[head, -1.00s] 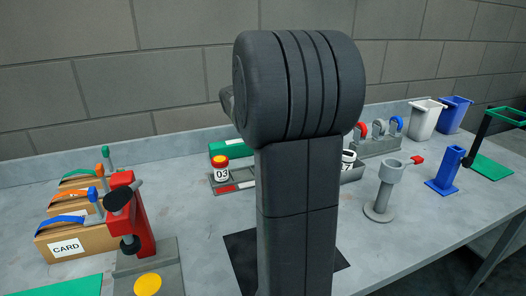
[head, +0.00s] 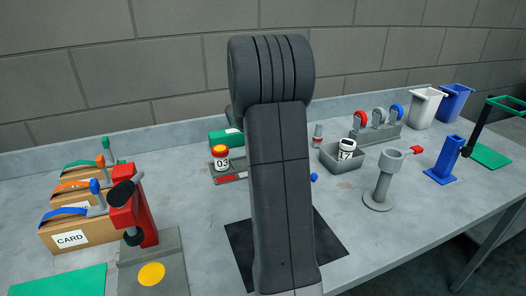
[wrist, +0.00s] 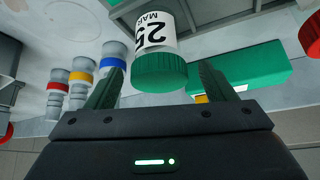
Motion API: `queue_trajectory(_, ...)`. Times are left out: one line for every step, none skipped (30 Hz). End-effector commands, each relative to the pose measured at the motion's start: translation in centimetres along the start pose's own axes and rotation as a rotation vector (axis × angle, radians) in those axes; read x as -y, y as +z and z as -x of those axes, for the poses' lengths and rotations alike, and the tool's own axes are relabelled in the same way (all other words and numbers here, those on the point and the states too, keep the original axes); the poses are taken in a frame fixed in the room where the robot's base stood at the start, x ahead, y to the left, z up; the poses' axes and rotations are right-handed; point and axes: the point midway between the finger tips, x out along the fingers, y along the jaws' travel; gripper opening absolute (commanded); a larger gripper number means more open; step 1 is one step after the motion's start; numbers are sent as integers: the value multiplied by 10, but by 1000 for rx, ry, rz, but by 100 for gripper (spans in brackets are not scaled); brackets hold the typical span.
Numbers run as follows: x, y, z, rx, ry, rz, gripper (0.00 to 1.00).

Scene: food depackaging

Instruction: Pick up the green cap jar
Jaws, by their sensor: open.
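The green cap jar (wrist: 160,72) shows in the wrist view, upside down in the picture, with a ribbed green cap and a white label reading "25 MA…". My gripper (wrist: 160,85) is open, with one green finger on each side of the cap. The cap appears between or just beyond the fingertips; I cannot tell how deep it sits between them. The fingers do not visibly clamp it. In the head view my arm hides the jar and the gripper.
A red-capped jar "03" (head: 221,160) stands left of my arm, near a green box (head: 224,138). Banded cylinders (wrist: 80,78) show left in the wrist view. A grey stand (head: 384,178) is right.

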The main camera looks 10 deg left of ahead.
Motion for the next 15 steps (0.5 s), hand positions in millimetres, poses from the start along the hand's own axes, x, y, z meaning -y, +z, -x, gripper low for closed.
queue_trajectory(-1,0,-6,2,1,0,77)
queue_trajectory(-1,0,-10,2,1,0,77)
queue_trajectory(-1,0,-15,2,1,1,77)
queue_trajectory(-1,0,-17,1,0,1,77)
queue_trajectory(0,-1,-19,0,0,1,77)
queue_trajectory(0,-1,-21,-1,0,1,77)
queue_trajectory(0,0,-23,-1,0,1,77)
queue_trajectory(0,0,-23,-1,-1,1,77)
queue_trajectory(0,0,-24,-1,-1,0,77)
queue_trajectory(0,0,-24,-1,-1,0,77)
queue_trajectory(0,0,-24,-1,-1,0,77)
queue_trajectory(0,0,-24,-1,-1,0,77)
queue_trajectory(0,0,-24,-1,-1,0,77)
queue_trajectory(0,0,-24,-1,-1,0,77)
queue_trajectory(0,0,-24,-1,-1,0,71)
